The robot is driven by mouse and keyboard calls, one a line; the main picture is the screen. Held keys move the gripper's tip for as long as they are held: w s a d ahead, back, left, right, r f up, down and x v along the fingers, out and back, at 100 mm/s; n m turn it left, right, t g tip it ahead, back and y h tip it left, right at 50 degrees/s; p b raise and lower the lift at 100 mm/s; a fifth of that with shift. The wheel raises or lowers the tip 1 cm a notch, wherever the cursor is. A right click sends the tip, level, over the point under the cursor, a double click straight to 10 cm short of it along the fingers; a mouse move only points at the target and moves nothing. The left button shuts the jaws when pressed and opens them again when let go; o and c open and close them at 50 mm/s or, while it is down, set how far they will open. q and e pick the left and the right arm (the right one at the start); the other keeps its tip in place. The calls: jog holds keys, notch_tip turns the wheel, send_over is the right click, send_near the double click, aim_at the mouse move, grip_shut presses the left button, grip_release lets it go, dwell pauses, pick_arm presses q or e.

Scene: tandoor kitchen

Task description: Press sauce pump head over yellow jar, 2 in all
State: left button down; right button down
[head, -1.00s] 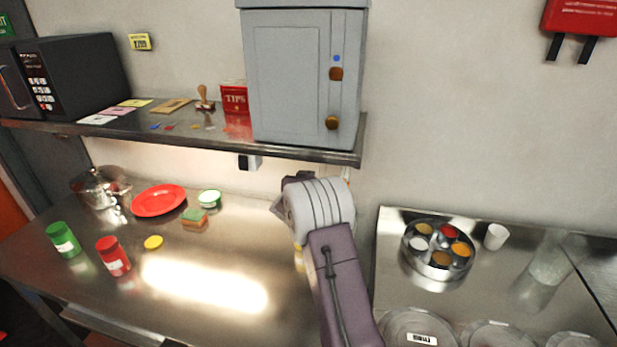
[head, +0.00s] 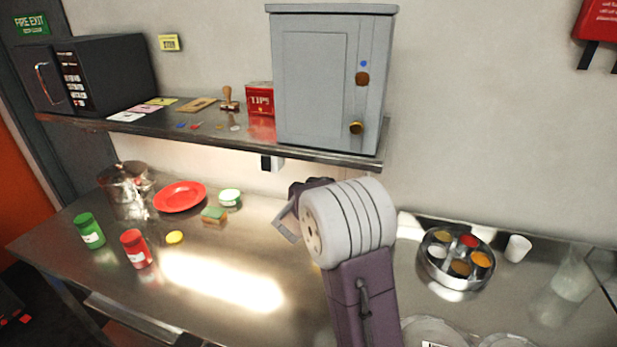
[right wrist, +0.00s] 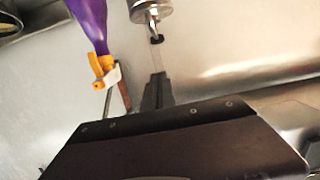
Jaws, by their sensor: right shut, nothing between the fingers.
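My right arm comes up from the bottom in the head view. Its wrist hides most of what is behind it, including the fingers. A sliver of yellow (head: 318,267) shows at the arm's left edge; I cannot tell if it is the yellow jar. In the right wrist view my right gripper (right wrist: 157,78) is shut and empty. A metal cylinder with a black tip (right wrist: 152,10) is just beyond the fingertips; I cannot tell whether it is the sauce pump or whether they touch. My left gripper is not in view.
A purple bottle with an orange nozzle (right wrist: 92,25) is left of the fingers. A spice tin (head: 456,281) stands right. A shelf (head: 230,143) overhangs.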

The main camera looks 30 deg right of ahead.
jog(key=w+a+r+n+t+y, duration=0.1)
jog(key=w+a+n+t+y, duration=0.2)
jog(key=a, duration=0.7)
jog(key=s+a+f+n+g+y, duration=0.2)
jog(key=s+a+f+n+y, duration=0.45)
jog(key=a+f, duration=0.4)
jog(key=s+a+f+g, duration=0.1)
jog(key=s+f+g, duration=0.2)
jog(key=s, duration=0.3)
jog(key=s+a+f+g+y, duration=0.1)
jog(key=s+a+f+g, duration=0.1)
jog(key=s, duration=0.5)
jog(key=s+a+f+g+y, duration=0.1)
jog(key=s+f+g, duration=0.3)
jog(key=s, duration=0.3)
jog(key=shift+s+a+f+n+y, duration=0.15)
jog(key=shift+a+n+y, duration=0.1)
jog(key=shift+a+n, duration=0.15)
jog(key=shift+a, duration=0.1)
